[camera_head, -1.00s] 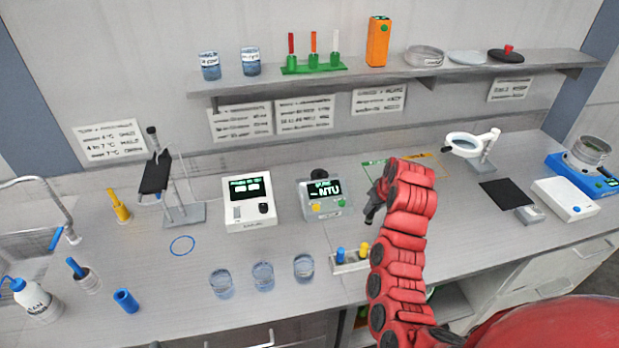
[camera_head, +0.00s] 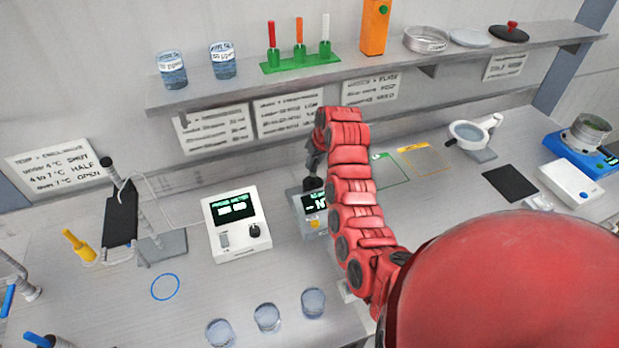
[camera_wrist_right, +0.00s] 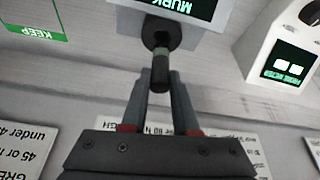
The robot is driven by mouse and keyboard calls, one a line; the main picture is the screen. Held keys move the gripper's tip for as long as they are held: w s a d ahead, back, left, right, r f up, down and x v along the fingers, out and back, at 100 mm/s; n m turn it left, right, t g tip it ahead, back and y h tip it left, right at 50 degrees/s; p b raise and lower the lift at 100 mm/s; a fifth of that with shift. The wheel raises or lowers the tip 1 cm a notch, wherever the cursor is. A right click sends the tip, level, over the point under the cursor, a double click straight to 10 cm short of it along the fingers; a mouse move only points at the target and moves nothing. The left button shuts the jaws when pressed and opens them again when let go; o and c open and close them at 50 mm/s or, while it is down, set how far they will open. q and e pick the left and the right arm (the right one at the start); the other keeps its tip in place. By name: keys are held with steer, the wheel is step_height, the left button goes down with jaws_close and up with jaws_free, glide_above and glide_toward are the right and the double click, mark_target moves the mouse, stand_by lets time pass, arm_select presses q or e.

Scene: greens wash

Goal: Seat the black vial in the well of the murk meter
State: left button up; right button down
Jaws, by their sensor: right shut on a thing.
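The murk meter (camera_head: 312,222) stands on the bench, partly hidden behind my right arm in the head view. Its lit "MURK" screen edge shows upside down in the right wrist view (camera_wrist_right: 188,8). A dark round well collar (camera_wrist_right: 162,30) sits at the meter's edge in that view. My right gripper (camera_wrist_right: 160,84) is shut on the black vial (camera_wrist_right: 160,70), a dark narrow cylinder between the fingertips. The vial's far end overlaps the collar; I cannot tell how deep it sits. In the head view my right gripper (camera_head: 313,162) is just above and behind the meter. My left gripper is not in view.
A white meter (camera_head: 237,228) stands close left of the murk meter. Several glass beakers (camera_head: 267,317) stand in front. The shelf (camera_head: 400,80) with its green tube rack (camera_head: 300,60) runs above. Green and yellow marked areas (camera_head: 425,158) lie to the right.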

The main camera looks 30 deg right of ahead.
mark_target(315, 174)
step_height(315, 174, down, 7)
steer(key=shift+r, duration=0.1)
steer(key=shift+w, duration=0.1)
steer(key=c, duration=0.7)
jaws_free()
